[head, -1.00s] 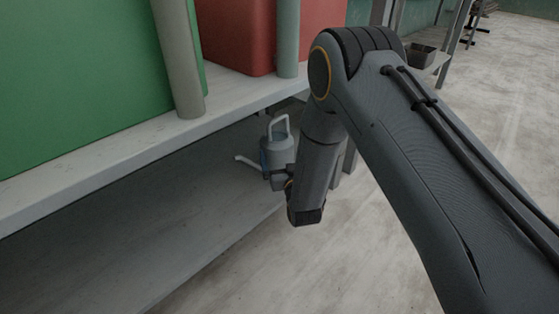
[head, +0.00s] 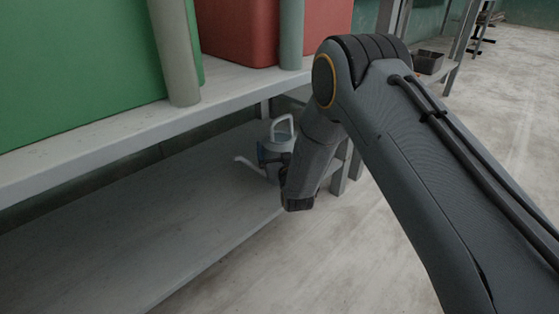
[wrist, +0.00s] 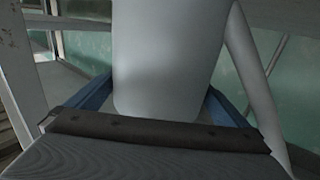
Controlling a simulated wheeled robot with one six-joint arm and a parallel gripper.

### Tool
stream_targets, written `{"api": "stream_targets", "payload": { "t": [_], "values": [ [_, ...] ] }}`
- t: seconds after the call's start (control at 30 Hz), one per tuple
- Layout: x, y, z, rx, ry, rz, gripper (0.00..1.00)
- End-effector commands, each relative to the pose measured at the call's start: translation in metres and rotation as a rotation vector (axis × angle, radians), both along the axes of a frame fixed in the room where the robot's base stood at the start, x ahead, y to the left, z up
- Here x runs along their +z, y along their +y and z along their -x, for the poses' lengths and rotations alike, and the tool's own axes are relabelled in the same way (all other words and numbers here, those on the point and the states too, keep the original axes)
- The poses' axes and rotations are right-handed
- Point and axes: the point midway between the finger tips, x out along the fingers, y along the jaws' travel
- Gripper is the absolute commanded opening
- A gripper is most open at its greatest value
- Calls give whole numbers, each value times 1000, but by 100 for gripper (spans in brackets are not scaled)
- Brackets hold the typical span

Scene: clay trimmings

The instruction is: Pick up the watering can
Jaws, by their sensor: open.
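The grey watering can (head: 279,144) is at the far right end of the lower shelf (head: 150,225), under the upper board. Its loop handle points up and its thin spout reaches left. It looks upright; its base is hidden by my arm. My gripper (wrist: 160,102) is at the can, mostly hidden in the head view. In the wrist view, the can's pale body (wrist: 165,60) stands between the two blue fingers, which are open on either side of it. The spout slopes down on the right, outside the right finger. I cannot tell whether either finger touches the can.
The upper board (head: 120,130) hangs above the can and carries a green bin (head: 75,70) and a red bin (head: 235,30). A grey post (head: 175,55) stands at its front edge. A shelf leg (head: 338,178) is just right of my wrist. Open floor lies in front.

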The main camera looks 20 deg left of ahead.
Motion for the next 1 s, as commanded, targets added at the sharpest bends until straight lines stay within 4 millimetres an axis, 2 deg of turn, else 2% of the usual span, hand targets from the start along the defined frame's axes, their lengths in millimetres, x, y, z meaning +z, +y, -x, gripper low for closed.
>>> {"api": "stream_targets", "payload": {
  "t": [0.2, 0.23, 0.6, 1.0],
  "values": [
    [1, 0, -1, -1, 0, 0, 100],
    [1, 0, -1, -1, 0, 0, 97],
    [0, 0, 0, -1, 1, 1, 34],
    [9, 0, -1, -1, -4, -4, 32]
  ]
}}
